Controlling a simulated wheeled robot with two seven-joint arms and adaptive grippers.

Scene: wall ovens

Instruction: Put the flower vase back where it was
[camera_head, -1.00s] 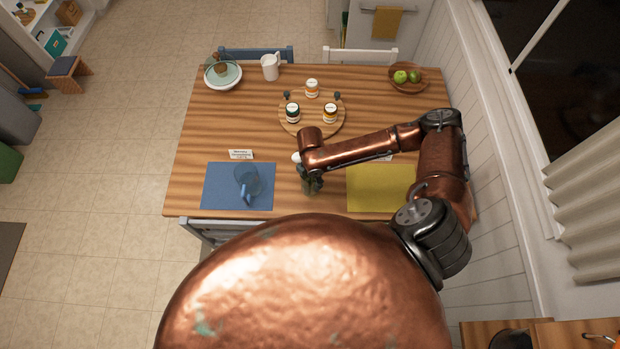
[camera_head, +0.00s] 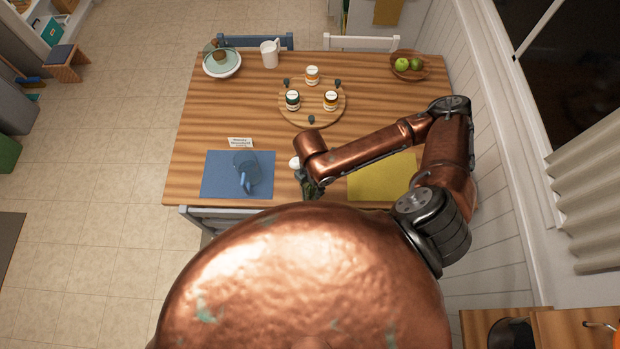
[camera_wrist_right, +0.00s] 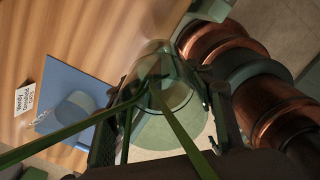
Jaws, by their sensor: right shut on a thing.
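The flower vase (camera_wrist_right: 165,95) is clear glass with long green stems, seen in the right wrist view between the fingers of my right gripper (camera_wrist_right: 160,125). The gripper is shut on it. In the head view a white bloom (camera_head: 294,163) shows beside my copper forearm. My right gripper (camera_head: 310,187) is near the table's front edge, between the blue and yellow mats, mostly hidden by my arm. The vase's base is not clear in the head view. My left gripper is not in view.
The wooden table (camera_head: 210,125) holds a blue mat (camera_head: 215,180) with a blue glass vessel (camera_head: 246,172), a name card (camera_head: 240,142), a yellow mat (camera_head: 382,180), and a round board (camera_head: 312,108) with jars. A chair (camera_head: 200,215) stands at the front left.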

